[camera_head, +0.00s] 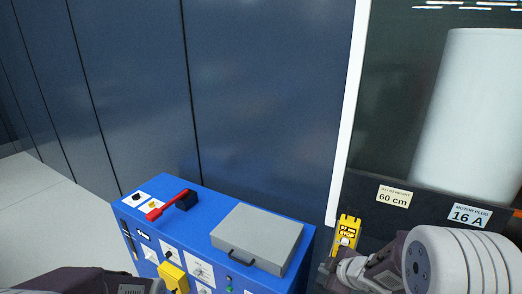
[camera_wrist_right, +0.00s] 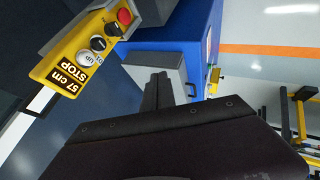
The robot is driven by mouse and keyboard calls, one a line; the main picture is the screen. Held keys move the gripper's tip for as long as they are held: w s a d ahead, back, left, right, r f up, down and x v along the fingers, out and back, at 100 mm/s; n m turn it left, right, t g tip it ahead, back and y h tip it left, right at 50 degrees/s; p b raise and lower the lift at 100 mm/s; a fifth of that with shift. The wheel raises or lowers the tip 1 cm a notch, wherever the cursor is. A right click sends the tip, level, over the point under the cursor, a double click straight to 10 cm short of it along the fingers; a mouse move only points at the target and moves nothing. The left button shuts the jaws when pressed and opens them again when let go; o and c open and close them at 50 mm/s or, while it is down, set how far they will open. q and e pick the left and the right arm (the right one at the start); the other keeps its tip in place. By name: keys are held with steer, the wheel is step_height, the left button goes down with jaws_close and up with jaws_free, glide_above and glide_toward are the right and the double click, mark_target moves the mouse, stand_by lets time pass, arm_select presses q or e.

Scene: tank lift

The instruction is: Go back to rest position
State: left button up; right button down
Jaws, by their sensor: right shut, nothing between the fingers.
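My right gripper (camera_head: 328,266) is low at the right in the head view, just below the yellow control box (camera_head: 348,230). In the right wrist view its dark fingers (camera_wrist_right: 157,92) are together with nothing between them. That view shows the yellow control box (camera_wrist_right: 85,50) at upper left, with a red button, dark knobs and a "57 cm STOP" label. The fingers appear apart from it. A dark part of my left arm (camera_head: 80,282) shows at the lower left of the head view; its gripper is out of frame.
A blue cabinet (camera_head: 210,222) stands below, with a grey lidded box (camera_head: 258,238) and a red-handled switch (camera_head: 172,205) on top. Behind are dark blue wall panels (camera_head: 265,90). A pale tank (camera_head: 470,110) is at right, above labels "60 cm" and "16 A".

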steer(key=s+a+f+m+g, duration=0.1)
steer(key=s+a+m+g, duration=0.1)
steer(key=s+m, duration=0.4)
steer(key=s+a+f+m+g+h, duration=0.1)
steer(key=s+m+g, duration=0.3)
steer(key=s, duration=0.6)
steer(key=shift+s+a+f+m+g+h, duration=0.4)
steer(key=shift+a+m, duration=0.3)
steer(key=shift+m, duration=0.4)
